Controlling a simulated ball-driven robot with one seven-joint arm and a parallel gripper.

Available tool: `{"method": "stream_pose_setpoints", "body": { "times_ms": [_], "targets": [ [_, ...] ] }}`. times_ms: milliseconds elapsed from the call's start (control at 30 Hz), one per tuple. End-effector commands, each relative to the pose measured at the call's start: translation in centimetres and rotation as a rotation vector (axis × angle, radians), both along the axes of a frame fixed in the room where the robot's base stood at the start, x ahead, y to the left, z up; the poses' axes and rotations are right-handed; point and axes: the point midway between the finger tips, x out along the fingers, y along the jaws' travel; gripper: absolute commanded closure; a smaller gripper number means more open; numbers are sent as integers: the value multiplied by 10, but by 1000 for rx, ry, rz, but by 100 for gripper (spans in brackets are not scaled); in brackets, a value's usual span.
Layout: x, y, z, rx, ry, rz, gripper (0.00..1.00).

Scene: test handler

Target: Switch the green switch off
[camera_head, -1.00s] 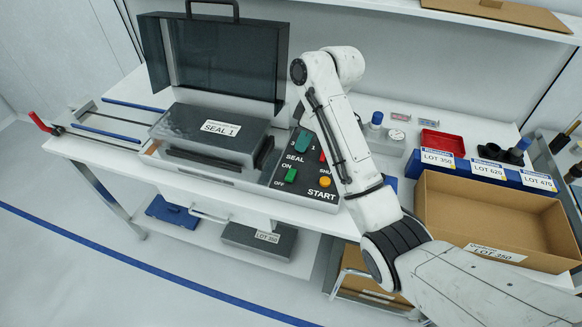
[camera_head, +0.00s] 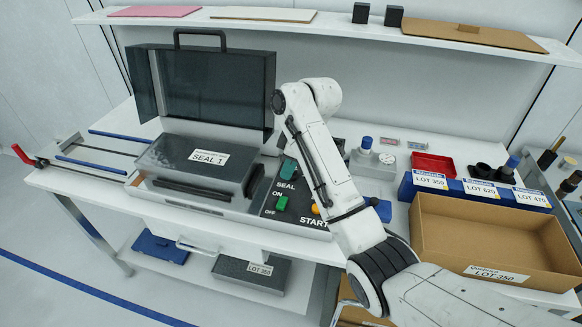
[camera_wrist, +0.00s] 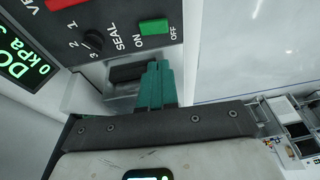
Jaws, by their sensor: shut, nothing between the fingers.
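The green switch (camera_head: 281,202) is a small bright green block on the dark control panel (camera_head: 262,209), between the ON and OFF labels. It shows in the wrist view (camera_wrist: 155,27), top centre; its on or off position cannot be told. My gripper (camera_wrist: 157,66) has teal fingers that are shut and empty. In the wrist view they point toward the panel, with the switch just past their tips and a visible space between. In the head view the teal fingers (camera_head: 289,170) appear above the SEAL label, behind the switch.
The sealing machine's clear dark lid (camera_head: 210,85) stands open. The orange START button (camera_head: 316,209) is close to the switch, partly behind my arm. A SEAL dial (camera_wrist: 92,40) is near. An open cardboard box (camera_head: 485,280) stands right.

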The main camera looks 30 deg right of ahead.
Motion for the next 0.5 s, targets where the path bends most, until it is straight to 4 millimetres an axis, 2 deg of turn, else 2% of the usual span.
{"method": "stream_pose_setpoints", "body": {
  "times_ms": [300,500],
  "targets": [
    [8,15,-57,-1,4,0,100],
    [5,17,-82,0,2,-2,100]
  ]
}}
